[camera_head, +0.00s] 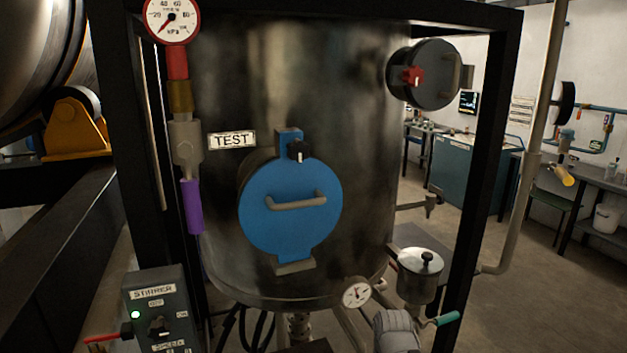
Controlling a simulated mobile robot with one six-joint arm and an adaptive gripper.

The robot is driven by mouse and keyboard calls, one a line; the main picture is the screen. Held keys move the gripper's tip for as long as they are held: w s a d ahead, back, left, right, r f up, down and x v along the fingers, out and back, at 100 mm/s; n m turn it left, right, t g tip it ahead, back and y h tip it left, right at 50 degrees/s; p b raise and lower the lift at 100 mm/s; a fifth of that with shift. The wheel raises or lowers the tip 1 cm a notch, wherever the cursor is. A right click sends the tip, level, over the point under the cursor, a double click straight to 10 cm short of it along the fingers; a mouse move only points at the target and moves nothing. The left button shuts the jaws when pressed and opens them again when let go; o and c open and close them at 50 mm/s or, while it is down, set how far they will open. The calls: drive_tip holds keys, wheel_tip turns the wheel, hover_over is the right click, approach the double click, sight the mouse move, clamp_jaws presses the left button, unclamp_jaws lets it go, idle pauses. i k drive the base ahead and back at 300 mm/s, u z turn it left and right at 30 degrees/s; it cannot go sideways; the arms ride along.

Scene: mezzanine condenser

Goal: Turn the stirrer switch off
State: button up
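The stirrer switch box (172,284) is a dark grey-green box at the lower left, in front of the steel tank. It has a "STIRRER" label (153,292) on top and small position marks above and to the right of a black knob (158,325). I cannot tell clearly which mark the knob points to. A green lamp (135,314) left of the knob looks lit. The lower part of the box, with another label, runs to the bottom edge of the picture. I cannot make out my gripper in this view.
The steel tank (360,150) with a blue round hatch (320,225) fills the middle, inside a black frame (480,180). A red lever (108,336) sticks out left of the switch box. A purple-sleeved pipe (192,205) hangs above it. Open floor (540,300) shows at right.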

sight(159, 329)
drive_tip(key=u, duration=3.65)
drive_tip(key=k, duration=0.1)
drive_tip(key=z, duration=1.25)
